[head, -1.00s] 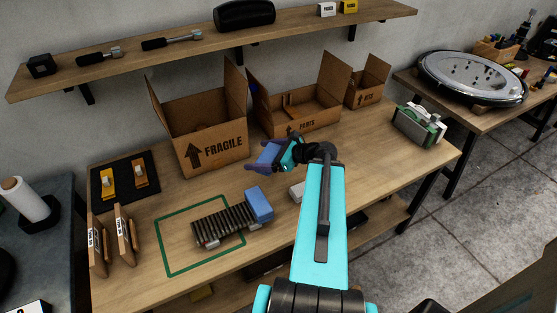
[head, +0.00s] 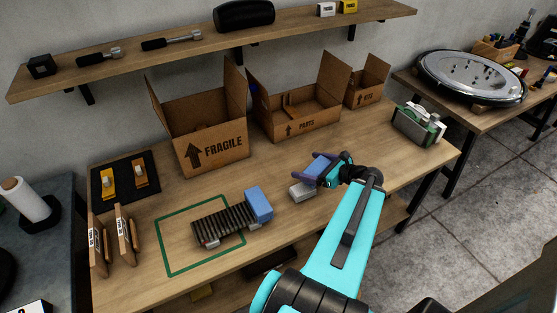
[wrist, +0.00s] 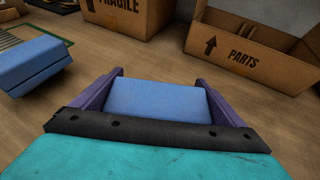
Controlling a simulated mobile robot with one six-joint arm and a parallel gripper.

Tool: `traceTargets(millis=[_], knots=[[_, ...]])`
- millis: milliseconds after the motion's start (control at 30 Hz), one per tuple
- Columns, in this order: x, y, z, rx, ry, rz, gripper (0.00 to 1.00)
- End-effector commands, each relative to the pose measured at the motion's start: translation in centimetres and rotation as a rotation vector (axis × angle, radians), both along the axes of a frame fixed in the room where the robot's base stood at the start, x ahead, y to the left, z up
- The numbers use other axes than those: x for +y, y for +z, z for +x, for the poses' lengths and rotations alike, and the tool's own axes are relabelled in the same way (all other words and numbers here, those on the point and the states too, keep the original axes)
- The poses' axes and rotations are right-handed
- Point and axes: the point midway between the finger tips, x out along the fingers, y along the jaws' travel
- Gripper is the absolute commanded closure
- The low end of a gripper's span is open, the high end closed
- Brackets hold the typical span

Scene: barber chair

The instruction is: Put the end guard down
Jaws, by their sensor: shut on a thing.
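My gripper (head: 322,170) is shut on a blue padded block, the end guard (head: 319,165), over the middle right of the wooden workbench. In the wrist view the end guard (wrist: 158,100) sits between the two purple fingers. A pale grey block (head: 302,191) lies just below and left of it in the head view; I cannot tell whether they touch. A second blue block (head: 259,204) sits at the right end of a dark ribbed part (head: 224,222). It also shows at the left of the wrist view (wrist: 34,62).
The ribbed part lies partly inside a green outline (head: 162,246). The FRAGILE box (head: 213,150), the PARTS box (head: 305,125) and a smaller box (head: 366,95) stand behind. A tape dispenser (head: 419,124) stands at right. Bare bench lies right of my gripper.

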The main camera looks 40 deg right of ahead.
Motion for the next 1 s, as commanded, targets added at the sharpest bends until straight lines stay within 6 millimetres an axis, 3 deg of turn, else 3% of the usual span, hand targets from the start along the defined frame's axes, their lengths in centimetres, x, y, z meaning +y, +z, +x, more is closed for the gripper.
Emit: traceTargets(millis=[1000], knots=[[-0.9, -0.6, 1.6, 0.0, 0.003, -0.002, 0.31]])
